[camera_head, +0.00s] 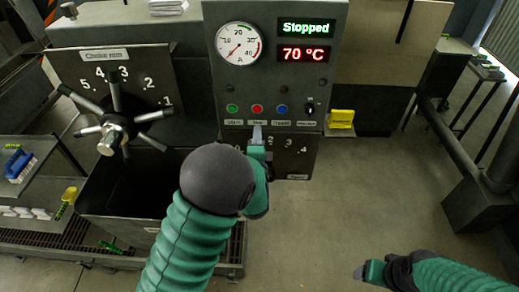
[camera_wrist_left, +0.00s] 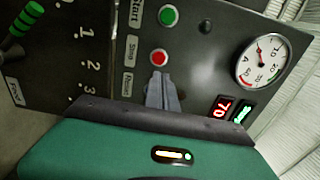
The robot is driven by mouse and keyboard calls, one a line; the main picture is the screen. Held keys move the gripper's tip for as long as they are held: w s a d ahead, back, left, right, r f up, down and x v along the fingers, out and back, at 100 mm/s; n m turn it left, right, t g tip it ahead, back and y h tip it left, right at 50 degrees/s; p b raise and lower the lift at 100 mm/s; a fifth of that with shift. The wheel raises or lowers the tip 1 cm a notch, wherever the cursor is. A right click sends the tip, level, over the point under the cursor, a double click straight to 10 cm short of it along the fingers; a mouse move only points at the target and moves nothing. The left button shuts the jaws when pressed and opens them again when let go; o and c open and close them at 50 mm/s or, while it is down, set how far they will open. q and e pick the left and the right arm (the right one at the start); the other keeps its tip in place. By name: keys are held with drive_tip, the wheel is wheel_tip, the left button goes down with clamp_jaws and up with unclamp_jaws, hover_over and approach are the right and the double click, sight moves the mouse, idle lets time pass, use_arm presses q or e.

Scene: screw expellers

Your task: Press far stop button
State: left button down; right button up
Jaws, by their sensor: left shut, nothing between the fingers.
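The red stop button (camera_head: 257,109) sits between a green button (camera_head: 232,108) and a blue button (camera_head: 282,108) on a dark control panel. In the left wrist view, the red button (camera_wrist_left: 159,58) shows just beyond my fingertips, below the green button (camera_wrist_left: 168,15); the blue button is hidden. My left gripper (camera_head: 257,130) is shut and empty, with its tips just below the red button's label. It also shows in the left wrist view (camera_wrist_left: 158,80). I cannot tell whether it touches the panel. My right gripper (camera_head: 366,272) is low at the right, away from the panel; its fingers are unclear.
The panel display (camera_head: 306,29) reads "Stopped", above a 70 °C readout and beside a round gauge (camera_head: 239,43). A black selector switch (camera_head: 309,107) is right of the buttons. A spoked handwheel (camera_head: 112,133) stands at left. A yellow block (camera_head: 341,117) juts out at right.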

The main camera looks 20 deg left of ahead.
use_arm(q)
drive_tip(key=s+d+f+n+g+h+b, duration=0.2)
drive_tip(key=s+f+n+g+h+b, duration=0.4)
drive_tip(key=s+f, duration=0.5)
drive_tip(key=s+a+f+n+g, duration=0.1)
drive_tip(key=s+f+n+g, duration=0.1)
drive_tip(key=s, duration=0.3)
drive_tip(key=s+a+f+n+g+b, duration=0.1)
drive_tip(key=s+f+n+g, duration=0.2)
drive_tip(key=s, duration=0.3)
drive_tip(key=s+a+f+n+g+y, duration=0.1)
drive_tip(key=s+f+n+g, duration=0.2)
drive_tip(key=s, duration=0.3)
drive_tip(key=shift+s+n+g, duration=0.2)
drive_tip(key=shift+n+g, duration=0.2)
use_arm(e)
wheel_tip(320, 180, down, 8)
drive_tip(key=a, duration=0.1)
drive_tip(key=shift+a+r, duration=0.2)
drive_tip(key=shift+a, duration=0.1)
